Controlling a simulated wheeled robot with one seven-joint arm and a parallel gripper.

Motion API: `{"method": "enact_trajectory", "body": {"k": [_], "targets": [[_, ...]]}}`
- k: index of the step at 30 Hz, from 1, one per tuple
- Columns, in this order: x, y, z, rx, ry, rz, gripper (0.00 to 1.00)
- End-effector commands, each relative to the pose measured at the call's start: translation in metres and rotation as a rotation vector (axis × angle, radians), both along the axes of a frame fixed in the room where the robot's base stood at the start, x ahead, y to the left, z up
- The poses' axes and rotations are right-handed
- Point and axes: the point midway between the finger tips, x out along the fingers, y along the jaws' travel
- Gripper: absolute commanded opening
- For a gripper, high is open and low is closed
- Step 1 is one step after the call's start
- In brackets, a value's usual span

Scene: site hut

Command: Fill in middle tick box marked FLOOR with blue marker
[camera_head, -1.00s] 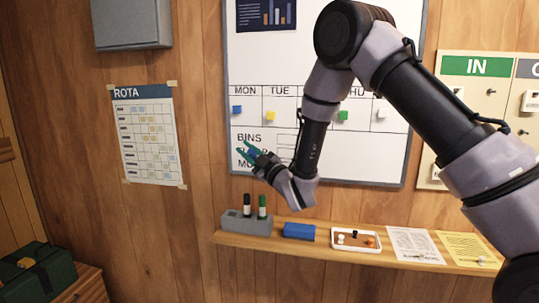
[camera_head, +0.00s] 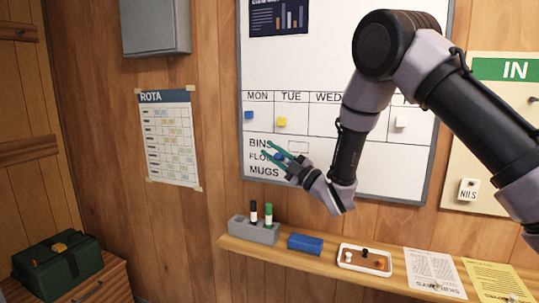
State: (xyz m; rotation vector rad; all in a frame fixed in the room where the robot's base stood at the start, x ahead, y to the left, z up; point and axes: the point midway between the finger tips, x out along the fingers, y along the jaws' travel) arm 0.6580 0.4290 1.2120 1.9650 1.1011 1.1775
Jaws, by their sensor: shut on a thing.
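The whiteboard (camera_head: 400,178) carries a list reading BINS, FLOOR and MUGS at its lower left. The FLOOR label (camera_head: 258,156) is partly covered by my gripper. One tick box (camera_head: 298,147) shows right of BINS; the FLOOR box is hidden or too small to make out behind my gripper. My gripper (camera_head: 270,149), with teal fingers, is in front of the list, pointing up and left. It is shut on the blue marker (camera_head: 280,156), of which only a small blue part shows. Whether the marker touches the board I cannot tell.
Below the board a wooden ledge (camera_head: 330,266) bears a grey holder (camera_head: 254,231) with a black and a green marker, a blue eraser (camera_head: 306,244), a white tray (camera_head: 364,270) and papers. Coloured magnets (camera_head: 282,122) sit under the weekday names. A green bag (camera_head: 56,268) stands lower left.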

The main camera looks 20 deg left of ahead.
Motion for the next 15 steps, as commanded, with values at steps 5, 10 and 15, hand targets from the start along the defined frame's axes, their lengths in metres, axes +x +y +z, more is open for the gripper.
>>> {"method": "enact_trajectory", "body": {"k": [5,10,15], "targets": [[0.0082,-0.0005,0.0005,0.000,0.000,0.001,0.00],[0.0098,-0.0008,0.0005,0.001,0.000,0.001,0.00],[0.0099,-0.0009,0.0005,0.000,0.001,0.000,0.00]]}}
